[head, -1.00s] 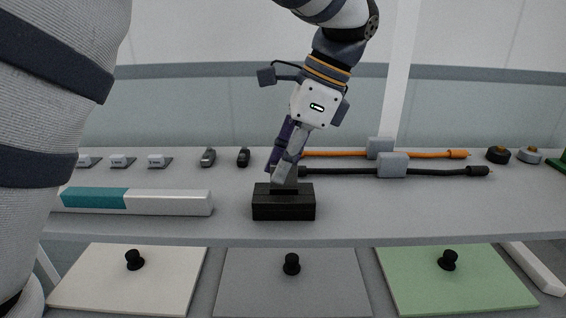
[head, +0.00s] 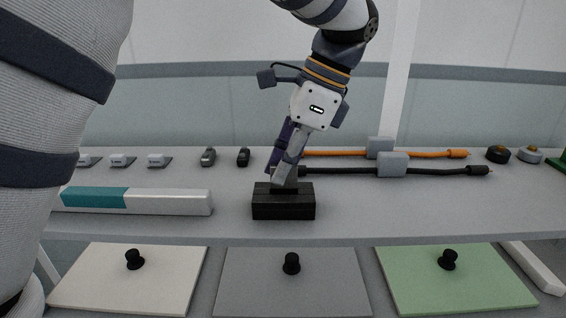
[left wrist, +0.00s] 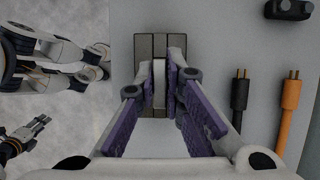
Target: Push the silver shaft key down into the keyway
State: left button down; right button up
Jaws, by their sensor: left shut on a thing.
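My left gripper (head: 283,181) points down, tilted, at the top of a black block (head: 284,207) on the shelf. In the left wrist view its purple-padded fingers (left wrist: 160,84) are closed on a pale silver shaft key (left wrist: 159,72) over the block (left wrist: 145,46), which has a lengthwise slot. In the head view the fingers hide the key. How deep the key sits in the keyway cannot be told. My right gripper (left wrist: 28,133) shows small at the left of the left wrist view; whether it is open is unclear.
A teal and white bar (head: 165,201) lies left of the block. Behind are small dark parts (head: 243,157), white-topped parts (head: 121,160), and orange (head: 335,153) and black (head: 340,171) cables. The shelf right of the block is clear. Coloured panels with black knobs (head: 291,263) sit below.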

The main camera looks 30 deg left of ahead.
pick_arm(q)
jog(key=shift+f, duration=0.65)
jog(key=c, duration=1.6)
grip_release()
jog(key=shift+f, duration=0.1)
jog(key=v, duration=1.2)
